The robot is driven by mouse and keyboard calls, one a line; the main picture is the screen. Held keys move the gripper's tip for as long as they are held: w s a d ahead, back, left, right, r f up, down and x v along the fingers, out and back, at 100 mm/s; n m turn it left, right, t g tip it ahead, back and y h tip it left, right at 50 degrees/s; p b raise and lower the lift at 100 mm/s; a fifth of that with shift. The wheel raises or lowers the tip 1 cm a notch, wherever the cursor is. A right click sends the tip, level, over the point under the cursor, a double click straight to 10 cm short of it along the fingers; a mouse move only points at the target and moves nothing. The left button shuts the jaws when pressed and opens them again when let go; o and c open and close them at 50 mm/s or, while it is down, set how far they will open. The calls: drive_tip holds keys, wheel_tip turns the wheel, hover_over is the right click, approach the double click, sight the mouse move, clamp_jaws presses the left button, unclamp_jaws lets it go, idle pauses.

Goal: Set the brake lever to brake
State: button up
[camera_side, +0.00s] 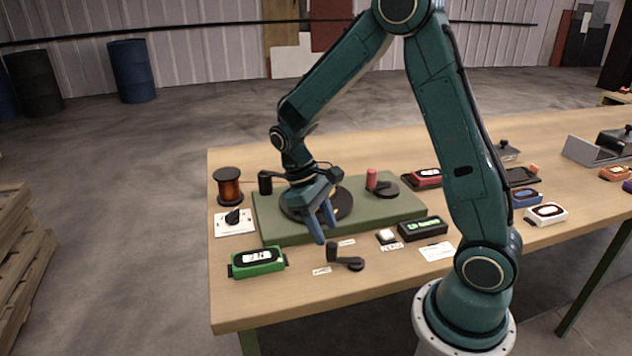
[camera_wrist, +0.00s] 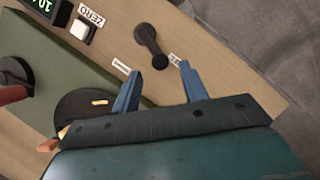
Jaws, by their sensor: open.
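A small black lever (camera_side: 347,263) sits on the table in front of the green board. It has a round base, a flat arm and an upright handle (camera_side: 332,252) at the arm's left end. It also shows in the wrist view (camera_wrist: 150,40), its handle end towards my fingers. Two white labels lie near the handle: one to its front left (camera_side: 321,271) and one behind it (camera_side: 347,242). Their text is too small to read. My gripper (camera_side: 325,227) is open and empty, above the board's front edge and behind the lever, apart from it. In the wrist view its fingertips (camera_wrist: 161,71) point towards the handle.
The green board (camera_side: 385,212) carries a dark turntable under my gripper and a red-handled crank (camera_side: 372,180). A green meter (camera_side: 257,261) is left of the lever. A white button (camera_side: 387,236) and black display (camera_side: 422,228) are to its right. The table front is clear.

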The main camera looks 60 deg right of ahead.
sight(331, 244)
drive_tip(key=shift+x, duration=2.75)
drive_tip(key=shift+c, duration=0.2)
clamp_jaws()
